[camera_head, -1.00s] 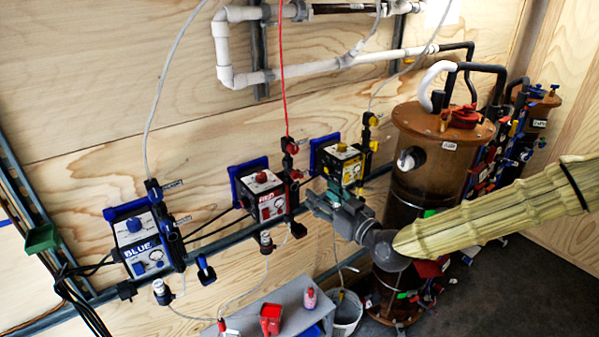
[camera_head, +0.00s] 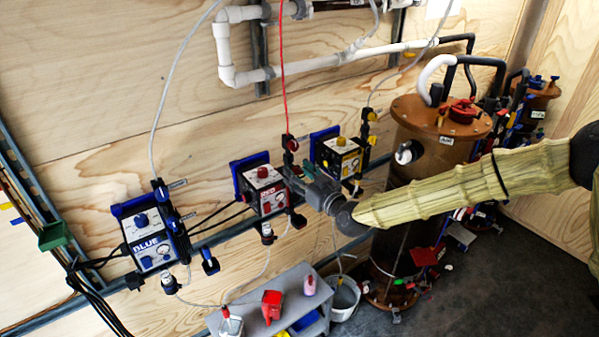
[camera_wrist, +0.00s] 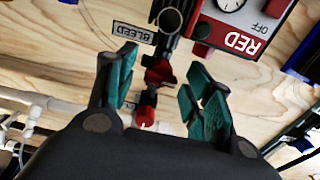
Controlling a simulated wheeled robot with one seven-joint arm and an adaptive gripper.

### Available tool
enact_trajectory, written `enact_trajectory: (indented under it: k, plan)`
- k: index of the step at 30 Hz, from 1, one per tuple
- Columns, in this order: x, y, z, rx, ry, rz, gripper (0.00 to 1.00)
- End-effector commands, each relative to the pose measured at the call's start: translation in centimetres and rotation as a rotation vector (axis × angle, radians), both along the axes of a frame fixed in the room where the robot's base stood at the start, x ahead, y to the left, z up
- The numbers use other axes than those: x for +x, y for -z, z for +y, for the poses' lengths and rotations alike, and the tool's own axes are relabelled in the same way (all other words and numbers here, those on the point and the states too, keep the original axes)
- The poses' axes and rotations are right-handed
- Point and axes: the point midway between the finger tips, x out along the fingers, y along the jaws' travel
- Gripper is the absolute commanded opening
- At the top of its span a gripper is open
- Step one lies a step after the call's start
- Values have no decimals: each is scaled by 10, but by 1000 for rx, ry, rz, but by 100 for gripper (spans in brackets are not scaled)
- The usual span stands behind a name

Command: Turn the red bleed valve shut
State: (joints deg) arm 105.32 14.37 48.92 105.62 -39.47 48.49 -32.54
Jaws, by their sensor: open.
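The red bleed valve (camera_wrist: 160,76) shows in the wrist view on a dark vertical pipe, beside an upside-down BLEED label (camera_wrist: 133,32). My gripper (camera_wrist: 160,65) has its teal fingers spread, one on each side of the valve, with gaps between. Whether a finger touches it is not clear. In the head view my gripper (camera_head: 297,178) is just right of the red pump box (camera_head: 262,188) and hides part of the red fittings there. The red pump box (camera_wrist: 238,28) also shows upside down in the wrist view.
A blue pump box (camera_head: 150,245) is at left and a yellow one (camera_head: 338,157) stands close right of my gripper. A second red fitting (camera_wrist: 145,116) shares the pipe. A grey shelf (camera_head: 255,318) with bottles stands below. A brown tank (camera_head: 445,155) is at right.

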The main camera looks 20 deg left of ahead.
Motion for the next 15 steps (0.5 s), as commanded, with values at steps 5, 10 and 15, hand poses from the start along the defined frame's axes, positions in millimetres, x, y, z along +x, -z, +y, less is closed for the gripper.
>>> enact_trajectory:
  k: [5, 10, 15]
  plan:
    - [0, 0, 0, 0, 0, 0, 52]
    - [0, 0, 0, 0, 0, 0, 22]
    - [0, 0, 0, 0, 1, 0, 5]
